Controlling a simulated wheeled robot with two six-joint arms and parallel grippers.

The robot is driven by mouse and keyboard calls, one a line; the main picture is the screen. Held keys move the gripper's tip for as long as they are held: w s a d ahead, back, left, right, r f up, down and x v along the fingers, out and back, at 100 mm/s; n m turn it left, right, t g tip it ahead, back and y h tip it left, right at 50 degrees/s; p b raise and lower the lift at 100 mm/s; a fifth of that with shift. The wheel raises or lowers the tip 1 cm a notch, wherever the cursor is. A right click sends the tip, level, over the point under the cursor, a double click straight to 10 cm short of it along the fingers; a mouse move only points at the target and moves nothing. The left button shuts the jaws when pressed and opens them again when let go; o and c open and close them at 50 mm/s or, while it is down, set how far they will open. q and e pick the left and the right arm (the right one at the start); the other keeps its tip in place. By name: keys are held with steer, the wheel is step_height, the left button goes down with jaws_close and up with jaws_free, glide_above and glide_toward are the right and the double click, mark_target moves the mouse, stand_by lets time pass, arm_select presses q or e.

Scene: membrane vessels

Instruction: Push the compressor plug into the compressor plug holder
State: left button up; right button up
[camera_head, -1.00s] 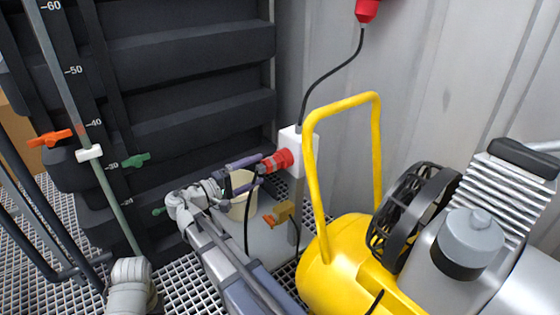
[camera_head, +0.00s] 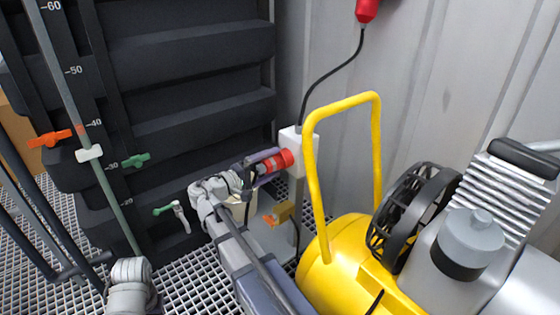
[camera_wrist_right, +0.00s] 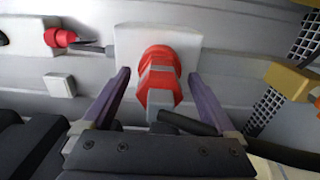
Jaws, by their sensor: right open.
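The compressor plug (camera_head: 270,168), red with a grey band, is lined up with the red mouth of the compressor plug holder (camera_head: 304,140), a white box on the wall. In the right wrist view the plug (camera_wrist_right: 160,97) points at the holder (camera_wrist_right: 190,42), touching or partly in its red socket; how deep I cannot tell. My right gripper (camera_head: 268,166) is open, with its purple fingers on either side of the plug. The wrist view shows the gripper (camera_wrist_right: 160,84) with gaps between fingers and plug. My left gripper is not in view.
A black cable (camera_wrist_right: 188,122) hangs from the plug. The yellow compressor (camera_head: 345,265) and its tall handle (camera_head: 312,190) stand close to the right of the holder. Dark ribbed panels (camera_head: 190,95) stand to the left.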

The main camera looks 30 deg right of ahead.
mark_target(258, 170)
stand_by(0.7)
jaws_close()
stand_by(0.6)
steer(key=shift+s+a, duration=0.15)
steer(key=shift+a, duration=1.35)
steer(key=shift+s+a, duration=0.1)
steer(key=shift+a, duration=1.35)
